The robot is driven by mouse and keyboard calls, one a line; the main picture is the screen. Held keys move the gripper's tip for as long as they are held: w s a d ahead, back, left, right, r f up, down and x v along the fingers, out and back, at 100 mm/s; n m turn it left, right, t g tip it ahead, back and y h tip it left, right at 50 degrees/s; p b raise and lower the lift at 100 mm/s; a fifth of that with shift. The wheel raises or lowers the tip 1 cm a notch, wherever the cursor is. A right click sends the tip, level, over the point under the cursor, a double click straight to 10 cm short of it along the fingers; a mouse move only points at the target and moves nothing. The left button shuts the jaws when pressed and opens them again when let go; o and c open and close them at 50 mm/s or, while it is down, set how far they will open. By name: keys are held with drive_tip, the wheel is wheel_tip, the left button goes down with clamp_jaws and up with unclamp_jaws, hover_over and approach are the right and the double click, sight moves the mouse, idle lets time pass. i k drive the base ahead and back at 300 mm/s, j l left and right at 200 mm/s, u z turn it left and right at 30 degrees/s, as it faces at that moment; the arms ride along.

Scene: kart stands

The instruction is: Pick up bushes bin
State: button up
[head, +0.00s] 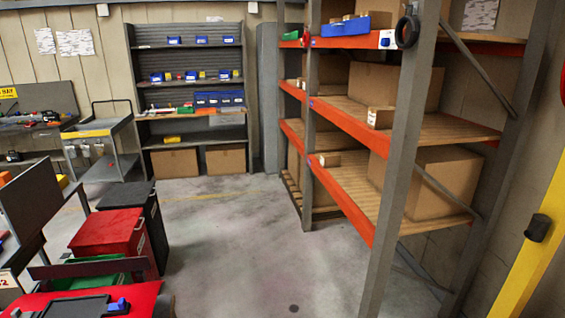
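No bin can be read as the bushes bin at this size. Several small blue bins stand on the grey shelf unit (146,60) at the back, among them a bin on its top row (201,39) and a bin on the row below (191,75). A larger blue bin (345,27) sits high on the orange-beamed rack at the right. My gripper is not in view, so its state and any load are hidden.
The orange-beamed rack (340,112) with cardboard boxes fills the right. A red box (106,232), a dark box (135,200) and a red surface (140,297) stand at lower left. A cart (98,128) stands at back left. The middle floor (235,235) is clear.

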sight(191, 76)
drive_tip(key=i+u, duration=0.2)
drive_tip(key=i, duration=0.35)
drive_tip(key=i+u, duration=0.25)
drive_tip(key=i, duration=0.25)
drive_tip(key=i+l+u, duration=0.2)
drive_tip(key=i, duration=0.35)
drive_tip(key=i+u, duration=0.25)
drive_tip(key=i, duration=1.95)
drive_tip(key=i+j+z, duration=0.1)
drive_tip(key=i+z, duration=0.2)
drive_tip(key=i, duration=1.85)
drive_tip(key=i+j+u, duration=0.1)
drive_tip(key=i+u, duration=0.15)
drive_tip(key=i, duration=0.75)
drive_tip(key=i+l+u, duration=0.1)
drive_tip(key=i+u, duration=0.15)
drive_tip(key=i, duration=0.8)
drive_tip(key=i+j, duration=0.1)
drive_tip(key=i, duration=0.15)
